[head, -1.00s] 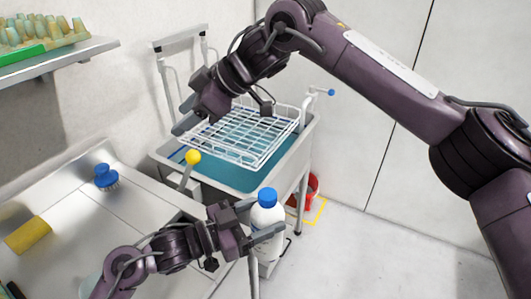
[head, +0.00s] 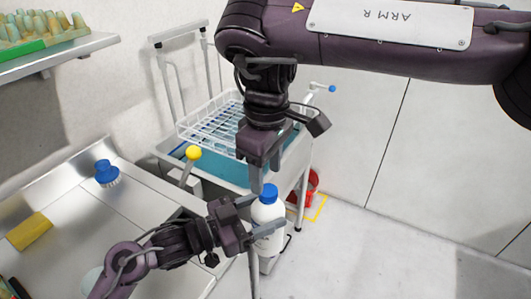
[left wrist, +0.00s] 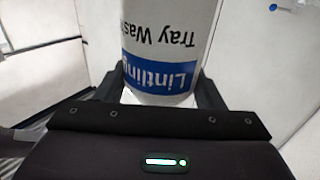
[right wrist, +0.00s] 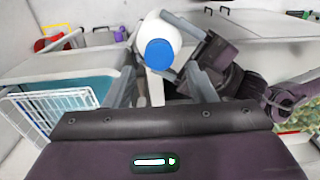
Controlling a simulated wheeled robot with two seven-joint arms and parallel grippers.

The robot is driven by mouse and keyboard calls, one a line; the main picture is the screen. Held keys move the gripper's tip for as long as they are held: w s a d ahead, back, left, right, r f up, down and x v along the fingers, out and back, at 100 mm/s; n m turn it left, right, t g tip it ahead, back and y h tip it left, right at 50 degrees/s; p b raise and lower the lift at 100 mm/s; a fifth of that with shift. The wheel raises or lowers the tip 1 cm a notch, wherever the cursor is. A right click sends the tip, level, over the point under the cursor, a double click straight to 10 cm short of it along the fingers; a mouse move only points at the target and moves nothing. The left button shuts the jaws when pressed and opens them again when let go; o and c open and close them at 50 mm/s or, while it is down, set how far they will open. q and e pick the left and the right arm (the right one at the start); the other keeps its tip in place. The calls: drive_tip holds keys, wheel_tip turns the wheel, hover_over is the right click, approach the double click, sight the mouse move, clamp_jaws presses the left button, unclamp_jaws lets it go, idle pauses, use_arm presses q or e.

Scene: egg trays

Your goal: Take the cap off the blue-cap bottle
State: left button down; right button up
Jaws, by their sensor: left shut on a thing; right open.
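The white bottle (head: 268,213) with the blue cap (head: 269,191) is upright in the head view. My left gripper (head: 262,222) is shut on the bottle's body from the left. In the left wrist view the bottle (left wrist: 172,40) fills the space between the fingers, its blue label showing. My right gripper (head: 263,172) is open and points down just above the cap. In the right wrist view the blue cap (right wrist: 158,55) lies between and beyond the two open fingers, apart from both.
A wire basket (head: 212,120) sits over a teal-filled sink (head: 222,172) behind the bottle. A steel counter (head: 75,220) holds a blue brush (head: 106,173) and a yellow sponge (head: 29,231). A yellow-knobbed lever (head: 193,153) stands nearby. A red bucket (head: 312,182) is on the floor.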

sight(266, 189)
drive_tip(key=shift+f, duration=1.9)
